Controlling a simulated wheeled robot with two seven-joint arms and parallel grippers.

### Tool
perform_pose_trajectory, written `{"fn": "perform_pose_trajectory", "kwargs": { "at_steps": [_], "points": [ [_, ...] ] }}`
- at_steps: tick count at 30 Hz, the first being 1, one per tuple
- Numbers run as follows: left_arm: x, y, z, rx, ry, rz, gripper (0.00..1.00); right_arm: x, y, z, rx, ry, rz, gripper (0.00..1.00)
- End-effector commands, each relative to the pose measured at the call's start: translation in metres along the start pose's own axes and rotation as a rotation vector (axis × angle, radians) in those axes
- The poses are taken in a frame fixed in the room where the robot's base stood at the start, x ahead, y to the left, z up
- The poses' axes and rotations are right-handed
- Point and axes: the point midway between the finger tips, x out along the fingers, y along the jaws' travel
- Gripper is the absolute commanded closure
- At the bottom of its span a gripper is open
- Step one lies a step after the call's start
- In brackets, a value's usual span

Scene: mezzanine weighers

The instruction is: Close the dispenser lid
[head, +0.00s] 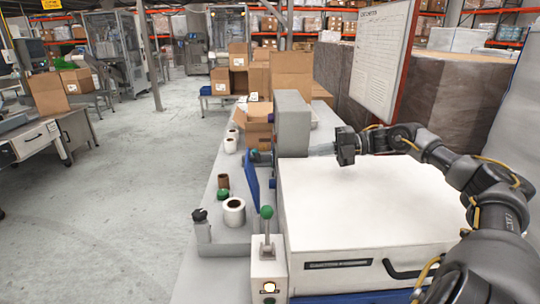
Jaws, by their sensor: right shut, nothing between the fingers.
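My right gripper (322,149) is shut and empty, above the far edge of the white top, by the grey upright housing (293,122). Whether it touches anything is unclear. My left gripper is out of view.
A green-knobbed lever (266,212) stands on a control box at the near left corner. Cardboard boxes (258,125) stand behind. A whiteboard (378,55) is at back right. The left floor is clear.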

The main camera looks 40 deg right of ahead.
Motion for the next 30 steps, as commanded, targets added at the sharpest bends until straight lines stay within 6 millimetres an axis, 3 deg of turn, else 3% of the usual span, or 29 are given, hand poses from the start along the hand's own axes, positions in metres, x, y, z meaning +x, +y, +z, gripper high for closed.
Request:
{"fn": "perform_pose_trajectory", "kwargs": {
  "at_steps": [7, 12, 21, 30],
  "points": [
    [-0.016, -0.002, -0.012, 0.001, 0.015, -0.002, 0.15, 0.02, 0.006, 0.0, -0.004, 0.0, 0.005, 1.0],
    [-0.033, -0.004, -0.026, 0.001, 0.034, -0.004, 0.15, 0.047, 0.008, -0.001, -0.003, 0.0, 0.007, 1.0],
    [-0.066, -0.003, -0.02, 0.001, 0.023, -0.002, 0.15, 0.106, 0.007, -0.001, 0.0, -0.001, 0.005, 1.0],
    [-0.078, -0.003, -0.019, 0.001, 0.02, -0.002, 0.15, 0.133, 0.002, 0.0, -0.001, -0.002, 0.002, 1.0]
  ]
}}
